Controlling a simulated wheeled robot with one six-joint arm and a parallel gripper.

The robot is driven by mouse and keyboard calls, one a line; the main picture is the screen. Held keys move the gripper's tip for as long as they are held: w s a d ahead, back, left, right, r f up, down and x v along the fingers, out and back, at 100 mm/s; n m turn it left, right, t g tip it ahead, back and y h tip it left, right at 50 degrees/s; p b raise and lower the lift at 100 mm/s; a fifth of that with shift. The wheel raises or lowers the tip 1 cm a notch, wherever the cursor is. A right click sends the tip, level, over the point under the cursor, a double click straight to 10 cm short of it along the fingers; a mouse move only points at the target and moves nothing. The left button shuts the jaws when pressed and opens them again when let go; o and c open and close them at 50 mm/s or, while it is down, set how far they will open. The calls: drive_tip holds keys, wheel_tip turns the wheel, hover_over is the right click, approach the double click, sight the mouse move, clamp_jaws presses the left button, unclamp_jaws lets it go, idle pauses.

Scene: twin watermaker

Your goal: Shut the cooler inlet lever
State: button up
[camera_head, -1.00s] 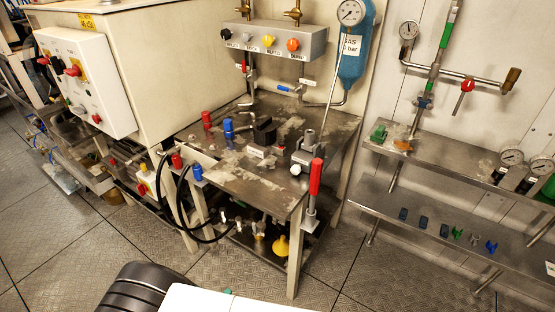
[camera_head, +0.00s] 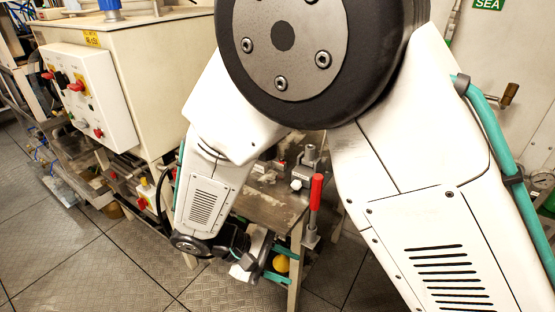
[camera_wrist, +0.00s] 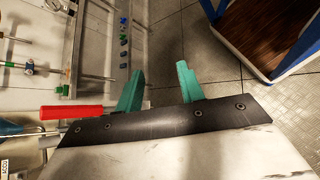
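No lever that I can identify as the cooler inlet lever shows now; my arm covers most of the bench and the wall behind it in the head view. A long red handle (camera_head: 316,192) stands upright at the bench's front right corner. It also shows in the wrist view, lying across the left side (camera_wrist: 72,112); I cannot tell that it is the cooler inlet lever. My gripper (camera_head: 284,264) is low in front of the bench, left of and below that handle. In the wrist view its two teal fingers (camera_wrist: 160,67) are apart with nothing between them.
The metal bench (camera_head: 268,208) is mostly hidden. A yellow funnel (camera_head: 281,263) is under it. A white control box (camera_head: 88,97) is at the left. The wrist view shows a shelf with small clips (camera_wrist: 123,42) and a blue-framed wooden-topped stand (camera_wrist: 265,30). Floor is clear at front left.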

drive_tip(key=s+d+r+m+y, duration=0.3)
drive_tip(key=d+r, duration=0.5)
drive_tip(key=s+d+r+m+t+y, duration=0.1)
drive_tip(key=s+d+r+m+y, duration=0.3)
drive_tip(key=d+r, duration=0.3)
drive_tip(key=s+d+r+m+y, duration=0.3)
drive_tip(key=d+r+y, duration=0.1)
drive_tip(key=d+r, duration=0.4)
drive_tip(key=shift+s+d+r+m+t, duration=0.2)
drive_tip(key=shift+d+r+m+t, duration=0.1)
drive_tip(key=shift+d, duration=0.85)
